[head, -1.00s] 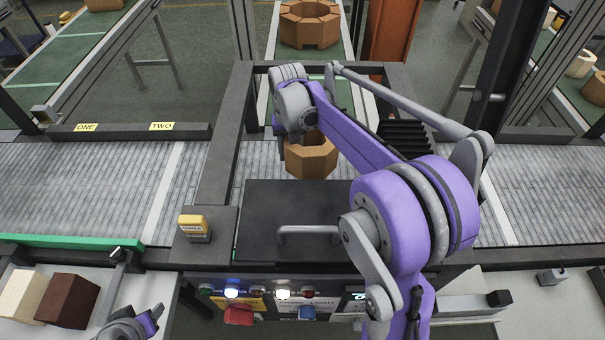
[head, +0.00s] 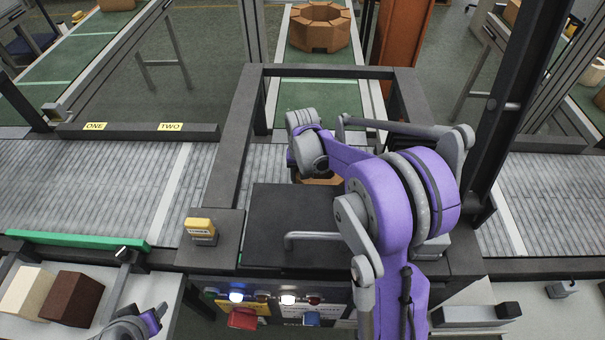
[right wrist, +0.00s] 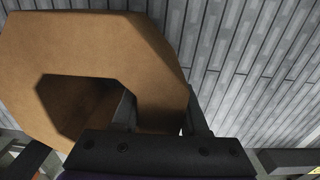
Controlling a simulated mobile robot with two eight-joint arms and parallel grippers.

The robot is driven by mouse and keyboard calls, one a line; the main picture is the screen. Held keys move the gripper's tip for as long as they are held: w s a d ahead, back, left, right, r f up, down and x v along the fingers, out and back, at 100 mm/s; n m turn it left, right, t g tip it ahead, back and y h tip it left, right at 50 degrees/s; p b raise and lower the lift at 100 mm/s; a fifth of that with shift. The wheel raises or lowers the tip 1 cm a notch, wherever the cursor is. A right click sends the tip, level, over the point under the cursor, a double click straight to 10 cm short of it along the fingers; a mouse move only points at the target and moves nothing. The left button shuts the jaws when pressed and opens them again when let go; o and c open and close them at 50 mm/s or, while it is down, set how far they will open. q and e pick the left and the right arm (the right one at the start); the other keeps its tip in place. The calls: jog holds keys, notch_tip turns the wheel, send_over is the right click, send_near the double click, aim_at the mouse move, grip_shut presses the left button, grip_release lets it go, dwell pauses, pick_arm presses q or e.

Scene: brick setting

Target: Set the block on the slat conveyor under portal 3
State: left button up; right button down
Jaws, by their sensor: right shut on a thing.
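A tan octagonal ring block (right wrist: 85,50) fills the left of the right wrist view. My right gripper (right wrist: 165,115) is shut on its wall, one finger inside the hole and one outside.
A dark plate with a handle (head: 290,210) lies in front of the portal's opening. A cream block (head: 27,290) and a dark brown block (head: 72,298) sit at the lower left. Another tan ring (head: 320,27) stands on the green belt behind. A button panel (head: 270,300) is in front.

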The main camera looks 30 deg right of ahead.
jog(key=shift+f, duration=0.55)
jog(key=shift+f, duration=0.15)
jog(key=shift+c, duration=2.1)
grip_release()
notch_tip(320, 180, up, 12)
jog(key=shift+r, duration=0.15)
